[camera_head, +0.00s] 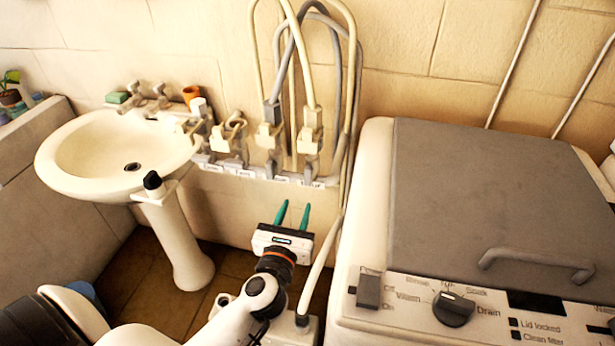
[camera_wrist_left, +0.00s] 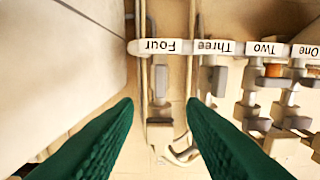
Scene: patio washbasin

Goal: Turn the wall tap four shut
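Tap four (camera_head: 309,142) is the rightmost of the wall taps, with a hose on it. In the left wrist view, which shows the row upside down, tap four (camera_wrist_left: 161,80) hangs by the "Four" label (camera_wrist_left: 163,47), its grey lever running up and down the picture. My left gripper (camera_head: 292,206) is open and empty, below and in front of tap four in the head view. In the wrist view its green fingers (camera_wrist_left: 160,103) are spread, with tap four between them in the picture; I see no contact. My right gripper is not in view.
Taps three (camera_head: 268,138), two (camera_head: 234,133) and one (camera_head: 199,124) stand close on the left. Hoses (camera_head: 347,100) loop above and down the right side. A washing machine (camera_head: 375,190) stands close on the right. A washbasin (camera_head: 75,180) is at the left.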

